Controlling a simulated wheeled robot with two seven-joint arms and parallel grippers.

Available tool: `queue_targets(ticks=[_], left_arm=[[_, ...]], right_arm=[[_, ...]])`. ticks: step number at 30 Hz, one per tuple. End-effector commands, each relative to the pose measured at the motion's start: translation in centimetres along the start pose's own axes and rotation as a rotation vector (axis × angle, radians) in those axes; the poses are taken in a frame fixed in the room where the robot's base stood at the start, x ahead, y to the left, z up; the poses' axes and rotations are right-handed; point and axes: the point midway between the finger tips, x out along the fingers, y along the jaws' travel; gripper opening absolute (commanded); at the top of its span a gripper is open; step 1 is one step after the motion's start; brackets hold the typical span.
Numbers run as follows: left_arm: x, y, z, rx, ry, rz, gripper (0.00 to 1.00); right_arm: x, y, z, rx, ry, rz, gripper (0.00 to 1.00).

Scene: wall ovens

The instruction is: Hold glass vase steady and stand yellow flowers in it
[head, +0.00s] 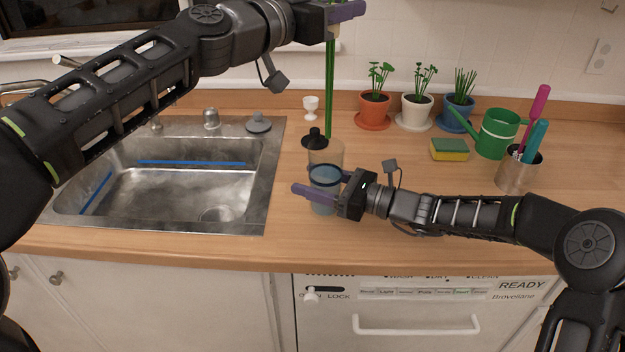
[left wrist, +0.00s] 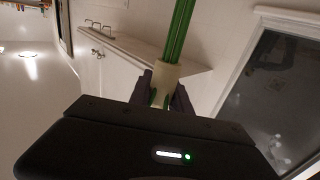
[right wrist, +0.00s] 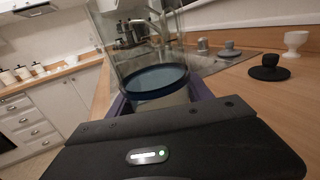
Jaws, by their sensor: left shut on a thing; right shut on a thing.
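The clear glass vase (head: 325,155) stands upright on the counter beside the sink, with bluish water in its lower part. My right gripper (head: 322,192) is shut around its lower half; the vase also fills the middle of the right wrist view (right wrist: 145,75). My left gripper (head: 347,12) is high at the top of the head view, shut on the yellow flowers, of which only long green stems (head: 329,85) show. The stems hang nearly vertical, their lower ends close to the vase rim in the picture. The left wrist view shows a pale wrap around the stems (left wrist: 178,35). The blossoms are out of view.
The steel sink (head: 250,222) lies left of the vase. A black stopper-like object (head: 315,138) and a white egg cup (head: 311,107) stand behind it. Potted plants, a yellow sponge (head: 449,150), a green watering can (head: 497,134) and a metal cup (head: 517,172) stand to the right.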

Motion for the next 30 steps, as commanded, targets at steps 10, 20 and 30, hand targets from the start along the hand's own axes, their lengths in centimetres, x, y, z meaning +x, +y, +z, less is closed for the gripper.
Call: queue_targets(ticks=[10, 20, 30], left_arm=[[0.0, -0.1, 2.5, -0.004, 0.000, -0.002, 0.00], [0.0, -0.1, 4.8, -0.004, -0.001, -0.003, 0.00], [0.0, -0.1, 6.2, -0.001, 0.000, -0.003, 0.00]], right_arm=[[0.0, -0.1, 0.0, 0.000, 0.000, -0.001, 0.00], [0.0, -0.1, 0.0, 0.000, 0.000, -0.001, 0.00], [0.0, -0.1, 0.0, 0.000, 0.000, -0.001, 0.00]])
